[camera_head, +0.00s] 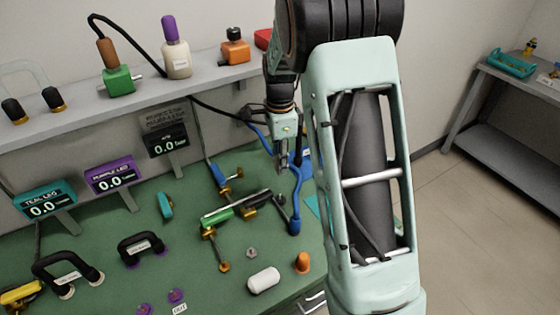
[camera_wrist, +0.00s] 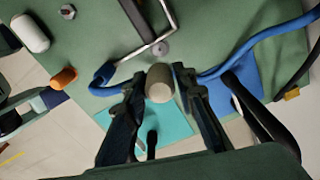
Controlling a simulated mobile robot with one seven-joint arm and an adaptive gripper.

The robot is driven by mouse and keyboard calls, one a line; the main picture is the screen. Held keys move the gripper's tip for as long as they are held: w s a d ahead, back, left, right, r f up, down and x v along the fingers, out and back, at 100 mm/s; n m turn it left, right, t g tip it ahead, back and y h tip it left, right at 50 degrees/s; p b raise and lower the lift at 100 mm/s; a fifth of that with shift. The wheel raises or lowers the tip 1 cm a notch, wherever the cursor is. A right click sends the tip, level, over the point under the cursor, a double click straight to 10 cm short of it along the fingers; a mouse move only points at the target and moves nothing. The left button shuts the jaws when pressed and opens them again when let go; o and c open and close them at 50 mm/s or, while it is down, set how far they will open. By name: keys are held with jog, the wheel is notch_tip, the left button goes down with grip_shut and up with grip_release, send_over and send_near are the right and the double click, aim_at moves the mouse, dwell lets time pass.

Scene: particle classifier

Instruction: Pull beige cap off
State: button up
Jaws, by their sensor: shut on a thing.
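In the wrist view a beige rounded cap (camera_wrist: 159,83) sits between the two fingers of my gripper (camera_wrist: 158,88), which is shut on it. What lies behind or under the cap is hidden, so I cannot tell whether it is still joined to a part. In the head view my gripper (camera_head: 283,160) points down over the right side of the green bench, beside a blue tube (camera_head: 297,190). The cap cannot be made out in that view.
The blue tube (camera_wrist: 260,40) and a metal bar (camera_wrist: 150,25) lie close by in the wrist view. A teal sheet (camera_wrist: 172,122) is below. A white capsule (camera_head: 263,280) and an orange piece (camera_head: 302,263) stand near the bench front. A shelf (camera_head: 60,122) runs along the back.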

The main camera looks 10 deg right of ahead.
jog(key=shift+r, duration=0.5)
jog(key=shift+r+p, duration=1.35)
jog(key=shift+r, duration=0.15)
